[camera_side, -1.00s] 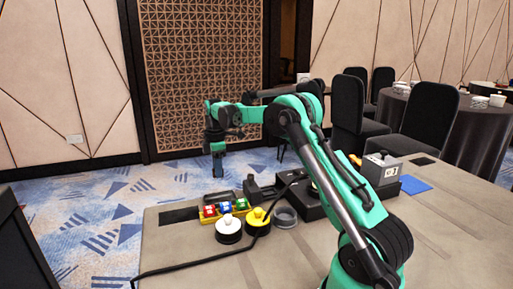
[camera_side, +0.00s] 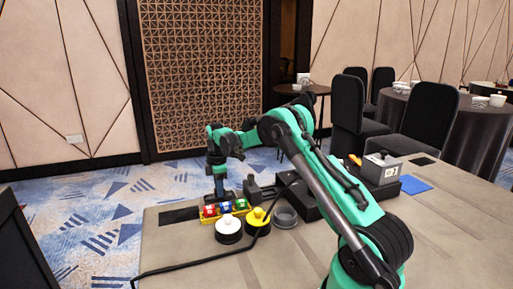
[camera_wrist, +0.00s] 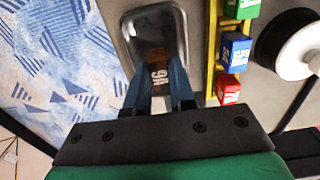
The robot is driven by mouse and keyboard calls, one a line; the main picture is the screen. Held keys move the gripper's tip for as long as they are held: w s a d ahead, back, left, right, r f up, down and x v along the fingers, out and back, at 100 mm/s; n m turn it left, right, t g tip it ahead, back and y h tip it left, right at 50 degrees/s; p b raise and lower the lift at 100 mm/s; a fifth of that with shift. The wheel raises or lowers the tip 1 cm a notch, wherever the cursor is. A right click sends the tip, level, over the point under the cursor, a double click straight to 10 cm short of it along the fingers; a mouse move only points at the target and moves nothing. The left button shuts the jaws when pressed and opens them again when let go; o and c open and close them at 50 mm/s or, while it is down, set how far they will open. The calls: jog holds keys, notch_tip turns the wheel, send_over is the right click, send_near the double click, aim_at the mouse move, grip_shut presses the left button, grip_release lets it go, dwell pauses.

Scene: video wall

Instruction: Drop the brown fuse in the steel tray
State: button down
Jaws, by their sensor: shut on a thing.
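The brown fuse (camera_wrist: 159,78), with pale lettering, is between the two blue fingers of my gripper (camera_wrist: 160,92) in the wrist view. My gripper is shut on it. The steel tray (camera_wrist: 136,22), a rounded rectangular dish with a shiny rim, lies under and beyond the fuse. The fuse overlaps the tray's near part in this view; I cannot tell its height above the tray floor. In the side view my gripper (camera_side: 220,192) points down just behind the yellow fuse rack, and the fuse and tray cannot be made out clearly there.
The yellow rack (camera_side: 238,213) with red, blue and green fuses stands close beside the tray. A white-topped button (camera_side: 228,226), a yellow-topped button (camera_side: 258,219) and a grey round dish (camera_side: 285,217) are nearby. The table edge lies close behind the tray.

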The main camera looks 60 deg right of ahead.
jog(key=c, duration=0.7)
grip_release()
jog(key=shift+o, duration=0.2)
jog(key=shift+r, duration=3.5)
jog(key=shift+a, duration=0.1)
jog(key=s+a+r+m+t, duration=0.1)
jog(key=a+r+m+t, duration=0.1)
jog(key=a+r, duration=0.5)
jog(key=s+a+f+m+t, duration=0.1)
jog(key=s+a+m+t, duration=0.1)
jog(key=s+a, duration=0.4)
jog(key=s+a+f+m+t, duration=0.2)
jog(key=s+a+m, duration=0.3)
jog(key=a, duration=0.5)
jog(key=shift+s+a+t, duration=0.15)
jog(key=shift+s+t, duration=0.25)
jog(key=shift+t, duration=0.2)
